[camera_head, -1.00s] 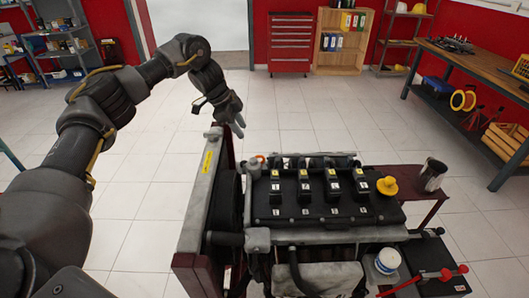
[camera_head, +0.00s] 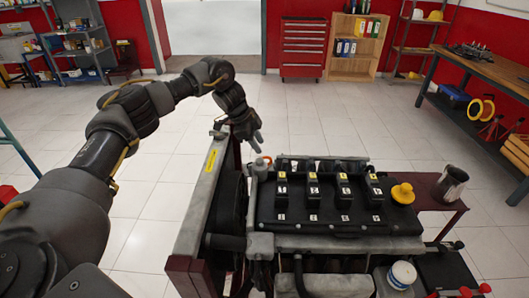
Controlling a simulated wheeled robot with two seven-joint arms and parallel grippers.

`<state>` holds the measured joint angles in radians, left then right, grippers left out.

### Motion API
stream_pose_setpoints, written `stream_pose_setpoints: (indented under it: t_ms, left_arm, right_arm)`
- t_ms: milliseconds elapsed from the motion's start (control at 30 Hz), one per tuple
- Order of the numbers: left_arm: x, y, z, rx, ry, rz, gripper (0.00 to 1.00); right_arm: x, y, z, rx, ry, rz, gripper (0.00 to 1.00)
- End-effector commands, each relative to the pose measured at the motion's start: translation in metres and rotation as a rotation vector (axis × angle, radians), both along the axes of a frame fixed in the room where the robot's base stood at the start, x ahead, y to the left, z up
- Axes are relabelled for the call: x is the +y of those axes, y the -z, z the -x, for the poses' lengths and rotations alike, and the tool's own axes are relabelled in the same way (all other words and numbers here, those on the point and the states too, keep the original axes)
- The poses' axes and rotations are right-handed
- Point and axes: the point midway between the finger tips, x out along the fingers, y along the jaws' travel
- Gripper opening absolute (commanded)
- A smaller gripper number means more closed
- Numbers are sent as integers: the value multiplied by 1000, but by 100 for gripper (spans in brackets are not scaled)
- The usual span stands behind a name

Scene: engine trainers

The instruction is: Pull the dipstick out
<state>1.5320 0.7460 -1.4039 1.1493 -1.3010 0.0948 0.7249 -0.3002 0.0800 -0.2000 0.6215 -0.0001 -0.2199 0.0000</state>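The engine (camera_head: 335,205) stands in the middle of the head view, with a black top cover, several coil packs and a yellow cap (camera_head: 403,193). I cannot make out the dipstick; it is hidden or too small to tell. My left gripper (camera_head: 257,144) points down at the engine's back left corner, beside the top of the radiator. My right gripper is out of view.
The radiator (camera_head: 203,195) with a yellow label stands upright left of the engine. A metal jug (camera_head: 451,184) stands on a dark red shelf to the right. A white-lidded container (camera_head: 402,275) and red-handled parts (camera_head: 475,291) are at the lower right. The floor behind is clear.

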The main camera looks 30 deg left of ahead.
Motion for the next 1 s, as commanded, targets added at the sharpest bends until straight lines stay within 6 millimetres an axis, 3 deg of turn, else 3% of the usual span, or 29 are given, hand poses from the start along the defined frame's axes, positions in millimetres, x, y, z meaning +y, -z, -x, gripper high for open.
stream_pose_setpoints:
  t_ms: [300,733,1000]
  left_arm:
    - [-15,44,-13,2,-1,1,33]
    - [-18,54,-17,-1,0,1,33]
    - [-18,54,-17,0,0,1,0]
  right_arm:
    - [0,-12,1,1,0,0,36]
    - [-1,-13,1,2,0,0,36]
    - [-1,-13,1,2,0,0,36]
